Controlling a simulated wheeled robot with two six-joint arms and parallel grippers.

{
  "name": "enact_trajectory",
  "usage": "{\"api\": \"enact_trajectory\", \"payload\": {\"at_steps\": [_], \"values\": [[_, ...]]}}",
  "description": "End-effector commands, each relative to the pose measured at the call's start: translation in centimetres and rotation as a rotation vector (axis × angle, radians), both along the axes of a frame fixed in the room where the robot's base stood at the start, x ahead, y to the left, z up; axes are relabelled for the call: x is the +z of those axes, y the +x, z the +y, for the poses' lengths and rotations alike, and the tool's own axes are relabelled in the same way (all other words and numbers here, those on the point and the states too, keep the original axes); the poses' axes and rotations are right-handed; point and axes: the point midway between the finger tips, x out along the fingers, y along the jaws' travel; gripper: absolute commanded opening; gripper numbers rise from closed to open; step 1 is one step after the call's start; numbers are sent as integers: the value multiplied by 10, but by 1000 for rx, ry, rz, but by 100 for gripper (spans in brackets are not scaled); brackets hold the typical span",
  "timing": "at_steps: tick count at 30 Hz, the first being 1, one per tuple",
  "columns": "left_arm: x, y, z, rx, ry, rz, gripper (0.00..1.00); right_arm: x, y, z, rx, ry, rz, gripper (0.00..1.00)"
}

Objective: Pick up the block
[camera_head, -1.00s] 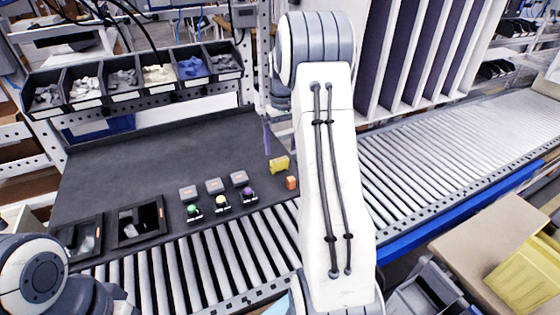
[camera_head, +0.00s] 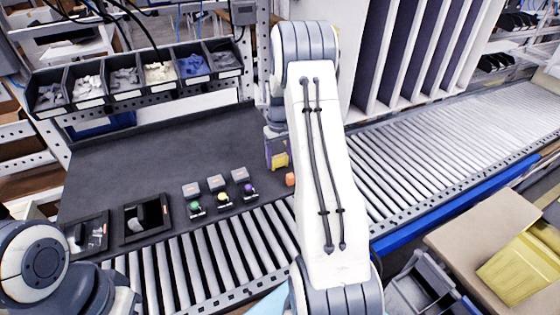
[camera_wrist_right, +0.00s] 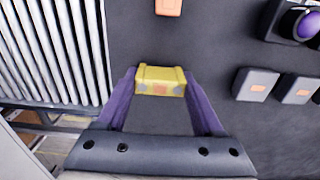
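The yellow block (camera_head: 281,160) sits on the dark work mat (camera_head: 150,165) near its right edge, partly hidden behind my right gripper and arm. In the right wrist view the yellow block (camera_wrist_right: 161,80) lies between the tips of the two purple fingers of my right gripper (camera_wrist_right: 161,84). The fingers stand spread, one on each side of it. Whether they touch its sides I cannot tell. In the head view my right gripper (camera_head: 277,152) points down at the block. My left arm shows at the lower left, but its gripper is out of view.
An orange block (camera_head: 290,179) lies close by, also in the wrist view (camera_wrist_right: 168,7). Grey boxes (camera_head: 215,183) and coloured buttons (camera_head: 222,198) stand to the left. Dark trays (camera_head: 128,224) sit further left. A roller conveyor (camera_head: 200,258) runs along the front.

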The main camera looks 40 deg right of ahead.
Motion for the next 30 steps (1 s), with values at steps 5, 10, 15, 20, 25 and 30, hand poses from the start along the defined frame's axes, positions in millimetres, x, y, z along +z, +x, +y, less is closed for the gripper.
{"api": "enact_trajectory", "payload": {"at_steps": [5,10,15,20,25,30], "values": [[0,0,0,0,0,0,0,0,0,0,0,0,0,2],[0,0,0,0,0,0,0,1,0,0,0,0,0,2],[-5,0,0,1,0,0,0,7,1,-1,0,-2,-4,2],[-19,0,0,3,0,0,0,27,2,-1,0,-4,-7,2],[-37,0,0,6,0,1,0,53,-27,0,-4,-2,-4,2],[-53,0,0,7,0,1,0,77,-65,1,-3,-3,-5,2]]}}
